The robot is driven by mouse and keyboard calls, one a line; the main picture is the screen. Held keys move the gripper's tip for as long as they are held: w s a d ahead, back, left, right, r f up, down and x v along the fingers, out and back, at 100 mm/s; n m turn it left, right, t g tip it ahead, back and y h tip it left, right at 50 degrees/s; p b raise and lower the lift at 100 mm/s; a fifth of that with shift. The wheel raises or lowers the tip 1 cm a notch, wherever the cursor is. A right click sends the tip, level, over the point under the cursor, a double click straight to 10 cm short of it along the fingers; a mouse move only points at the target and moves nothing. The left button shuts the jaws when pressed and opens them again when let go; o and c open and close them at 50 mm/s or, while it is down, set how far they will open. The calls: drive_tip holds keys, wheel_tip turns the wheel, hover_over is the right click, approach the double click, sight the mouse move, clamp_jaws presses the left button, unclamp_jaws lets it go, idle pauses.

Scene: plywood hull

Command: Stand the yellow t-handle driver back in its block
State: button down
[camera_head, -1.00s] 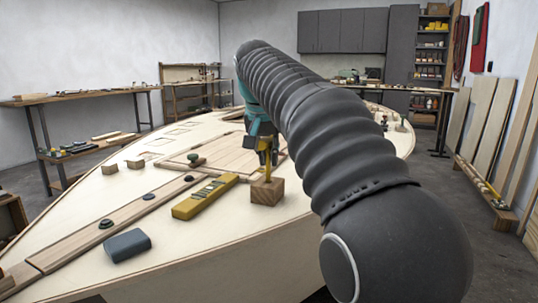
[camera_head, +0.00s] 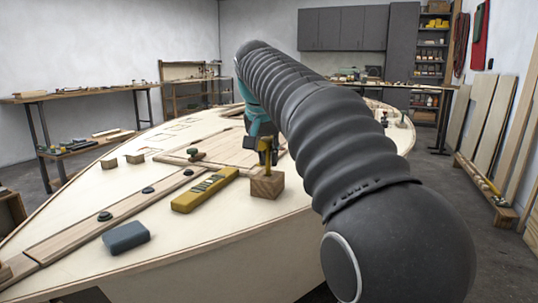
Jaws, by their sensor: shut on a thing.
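The yellow t-handle driver (camera_head: 267,157) stands upright at the wooden block (camera_head: 267,186), its lower end at the block's top face. Whether its tip sits down in the hole cannot be made out. My gripper (camera_head: 266,145) is shut on the driver's upper part, directly above the block. My arm comes in from the right and hides part of the hull behind it.
A yellow level (camera_head: 205,190) lies just left of the block, and a dark grey block (camera_head: 126,238) lies at the near left. Small wooden cubes (camera_head: 134,158) and a plank with dark knobs (camera_head: 125,217) lie on the plywood hull (camera_head: 200,240).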

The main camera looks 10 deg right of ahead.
drive_tip(key=shift+f, duration=0.3)
drive_tip(key=c, duration=1.1)
unclamp_jaws()
drive_tip(key=shift+o, duration=0.2)
drive_tip(key=shift+r, duration=0.1)
drive_tip(key=v, duration=1.1)
drive_tip(key=shift+s+r, duration=0.15)
drive_tip(key=shift+s+a+r, duration=0.1)
drive_tip(key=shift+s+r, duration=0.05)
drive_tip(key=shift+r, duration=0.05)
